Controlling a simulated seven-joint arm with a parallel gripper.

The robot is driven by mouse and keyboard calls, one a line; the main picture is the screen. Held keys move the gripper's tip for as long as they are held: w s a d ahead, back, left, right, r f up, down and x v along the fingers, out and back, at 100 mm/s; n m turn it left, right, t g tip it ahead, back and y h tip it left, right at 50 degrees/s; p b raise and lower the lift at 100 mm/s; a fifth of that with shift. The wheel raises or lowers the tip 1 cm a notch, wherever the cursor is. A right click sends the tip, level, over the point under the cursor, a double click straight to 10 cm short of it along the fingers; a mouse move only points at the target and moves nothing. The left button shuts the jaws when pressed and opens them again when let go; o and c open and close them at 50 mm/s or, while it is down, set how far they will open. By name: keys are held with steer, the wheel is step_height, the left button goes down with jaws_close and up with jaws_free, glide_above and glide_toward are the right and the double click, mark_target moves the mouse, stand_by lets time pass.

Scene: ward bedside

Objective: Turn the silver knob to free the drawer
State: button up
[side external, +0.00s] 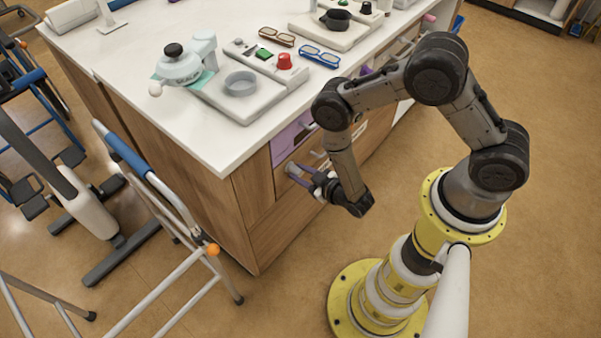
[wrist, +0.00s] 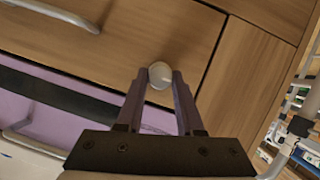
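The silver knob (wrist: 160,75) sits on a wooden drawer front (wrist: 130,35) of the cabinet. In the wrist view the purple fingers of my gripper (wrist: 160,80) stand on either side of it, and it fills the gap between their tips. In the side external view my gripper (side external: 304,174) is at the cabinet front, with the small pale knob (side external: 292,168) at its fingertips. A metal handle (wrist: 60,12) shows on the same wooden front. The knob's rotation cannot be told.
A purple panel (wrist: 75,115) lies beside the wooden front across a dark gap. A white counter (side external: 215,140) above holds a scale-like device, glasses and other items. A walking frame (side external: 150,180) stands at left.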

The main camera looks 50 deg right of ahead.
jaws_close()
steer(key=shift+m, duration=0.3)
steer(key=shift+d+m+y, duration=0.2)
steer(key=shift+m+y, duration=0.6)
steer(key=shift+m, duration=0.1)
steer(key=m+y, duration=0.2)
steer(key=m, duration=0.1)
steer(key=shift+d, duration=0.2)
steer(key=m+y, duration=0.1)
steer(key=m, duration=0.1)
steer(key=m+t+y, duration=0.1)
steer(key=m, duration=0.1)
steer(key=shift+d+f+y, duration=0.1)
steer(key=shift+f+y, duration=0.05)
steer(key=shift+y, duration=0.15)
steer(key=m+t+y, duration=0.1)
steer(key=m, duration=0.2)
steer(key=shift+f, duration=0.1)
steer(key=shift+m+y, duration=0.3)
